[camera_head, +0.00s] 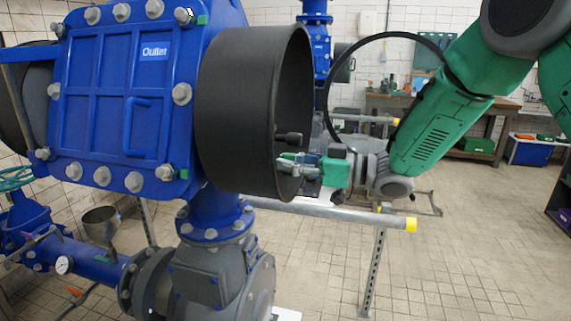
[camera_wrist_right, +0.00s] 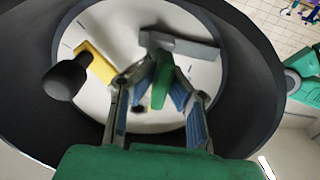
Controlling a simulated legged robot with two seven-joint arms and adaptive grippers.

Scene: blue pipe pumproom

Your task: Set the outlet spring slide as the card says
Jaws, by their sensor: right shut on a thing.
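The blue box marked "Outlet" (camera_head: 125,90) fills the left of the head view, with a wide dark pipe mouth (camera_head: 235,120) on its right. My right gripper (camera_head: 284,163) reaches into that mouth from the right. In the right wrist view my right gripper (camera_wrist_right: 160,85) is shut on a green tab (camera_wrist_right: 162,75), with blue pads on either side. The tab stands in front of a grey bar (camera_wrist_right: 185,47), seemingly the slide. A black knob (camera_wrist_right: 65,80) on a yellow bar (camera_wrist_right: 95,62) is left of the fingers. I cannot make out a card. My left gripper is not in view.
The dark round wall (camera_wrist_right: 255,95) surrounds the gripper closely. A pale disc (camera_wrist_right: 110,25) lies behind the parts. Below the mouth, a grey rail with a yellow end (camera_head: 411,225) runs right. The tiled floor at the right is mostly clear.

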